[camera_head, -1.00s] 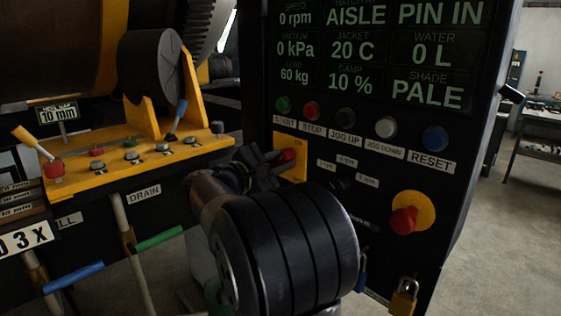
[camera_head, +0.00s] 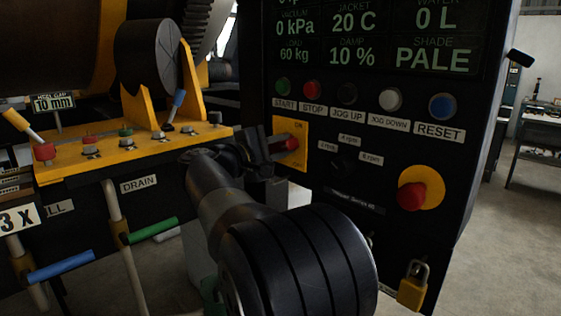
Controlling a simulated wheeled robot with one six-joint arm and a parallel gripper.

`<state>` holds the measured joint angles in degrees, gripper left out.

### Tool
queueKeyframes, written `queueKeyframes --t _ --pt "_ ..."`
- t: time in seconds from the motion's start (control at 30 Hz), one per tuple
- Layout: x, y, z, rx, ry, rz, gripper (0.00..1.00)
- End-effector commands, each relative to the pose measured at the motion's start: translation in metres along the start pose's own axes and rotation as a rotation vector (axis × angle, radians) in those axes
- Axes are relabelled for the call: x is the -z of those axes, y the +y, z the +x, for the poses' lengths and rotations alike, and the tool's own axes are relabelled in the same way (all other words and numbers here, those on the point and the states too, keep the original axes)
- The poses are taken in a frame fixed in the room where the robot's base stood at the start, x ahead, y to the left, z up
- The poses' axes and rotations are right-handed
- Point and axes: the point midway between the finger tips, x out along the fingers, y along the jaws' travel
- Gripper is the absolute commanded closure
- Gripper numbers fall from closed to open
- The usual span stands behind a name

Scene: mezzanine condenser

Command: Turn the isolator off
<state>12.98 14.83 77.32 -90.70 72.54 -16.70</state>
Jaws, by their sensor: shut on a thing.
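The handle's visible end lies roughly level across the plate. The dark jaws hide its left part, so its exact angle cannot be told.
A red mushroom button (camera_head: 411,196) on a yellow disc sits to the right, with a yellow padlock (camera_head: 413,287) below. A row of push buttons, including a blue one (camera_head: 442,106), runs above. Green (camera_head: 151,230) and blue (camera_head: 61,272) lever handles stand at the left.

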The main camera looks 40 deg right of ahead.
Motion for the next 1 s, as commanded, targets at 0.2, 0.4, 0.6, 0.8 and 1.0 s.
queueKeyframes --t 0.2,0.4,0.6,0.8,1.0 --pt "0.0026 -0.0097 0.0001 0.001 -0.001 0.209 1.0" --pt "0.0031 -0.0113 0.0001 0.0 -0.001 0.398 1.0" --pt "0.0041 -0.0128 0.0001 0.001 -0.001 0.588 1.0" --pt "0.0052 -0.0136 0.0 0.001 -0.001 0.772 1.0" --pt "0.0063 -0.0136 0.0001 0.001 -0.001 0.928 1.0"
